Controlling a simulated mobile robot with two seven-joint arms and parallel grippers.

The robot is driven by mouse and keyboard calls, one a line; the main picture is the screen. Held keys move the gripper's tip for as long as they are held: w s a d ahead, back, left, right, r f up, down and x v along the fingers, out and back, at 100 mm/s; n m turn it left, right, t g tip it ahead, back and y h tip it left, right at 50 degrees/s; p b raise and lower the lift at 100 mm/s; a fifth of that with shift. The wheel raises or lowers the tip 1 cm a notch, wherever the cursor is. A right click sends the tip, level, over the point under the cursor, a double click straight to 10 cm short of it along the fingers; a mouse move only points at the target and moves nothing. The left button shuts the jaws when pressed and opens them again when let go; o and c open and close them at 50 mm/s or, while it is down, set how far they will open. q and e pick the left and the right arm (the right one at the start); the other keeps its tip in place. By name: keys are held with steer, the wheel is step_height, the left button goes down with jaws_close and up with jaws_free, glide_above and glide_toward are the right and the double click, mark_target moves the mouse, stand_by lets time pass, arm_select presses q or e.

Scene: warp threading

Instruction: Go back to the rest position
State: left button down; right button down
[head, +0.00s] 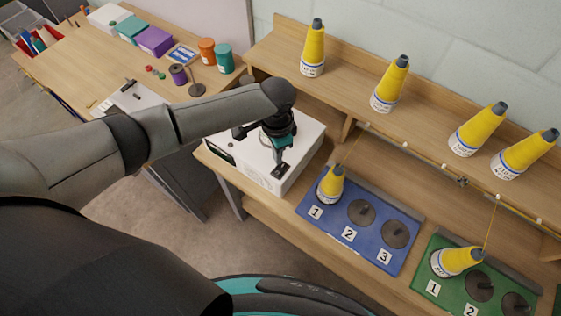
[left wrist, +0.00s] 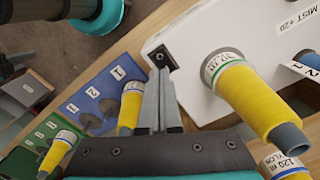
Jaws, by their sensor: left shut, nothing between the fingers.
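My left gripper (head: 279,168) is over the white box (head: 305,150) at the left of the bench, pointing down. In the left wrist view its fingers (left wrist: 160,62) are together with nothing between them. A yellow thread cone (head: 330,187) stands on position 1 of the blue tray (head: 376,262). Another yellow cone (head: 457,260) leans on position 1 of the green tray (head: 412,272). Positions 2 and 3 of the blue tray show bare dark discs. My right gripper is not in view.
Several yellow cones, one of them here (head: 391,84), stand on the raised shelf (head: 345,75) behind the trays. Thin yellow threads run up from the tray cones to a rail (head: 425,157). A side table (head: 90,70) at the left holds boxes and spools.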

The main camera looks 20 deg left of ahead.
arm_select(q)
steer(key=shift+r, duration=0.1)
stand_by(0.5)
steer(key=s+d+r+n+t+h, duration=0.2)
steer(key=s+d+r+h, duration=0.1)
steer(key=s+d, duration=0.6)
steer(key=s+a+r+n+t+y, duration=0.1)
steer(key=s+a+r+n, duration=0.2)
steer(key=s+a, duration=0.3)
steer(key=s+a+r+n+t+y, duration=0.1)
steer(key=s+a+r+n+y, duration=0.15)
steer(key=a, duration=0.55)
step_height(320, 180, down, 34)
steer(key=s+r+g+b, duration=0.1)
steer(key=s+g+b, duration=0.1)
steer(key=b, duration=1)
steer(key=s+a+f+b, duration=0.1)
steer(key=s+f+b, duration=0.2)
steer(key=s+f, duration=0.2)
steer(key=s+f+b, duration=0.4)
steer(key=s+f, duration=0.1)
steer(key=f, duration=0.7)
steer(key=s+a+f+g+b, duration=0.1)
steer(key=s+f+b, duration=0.2)
steer(key=s+f, duration=0.2)
step_height(320, 180, down, 4)
steer(key=shift+s+a+r, duration=0.2)
steer(key=shift+s+a, duration=0.15)
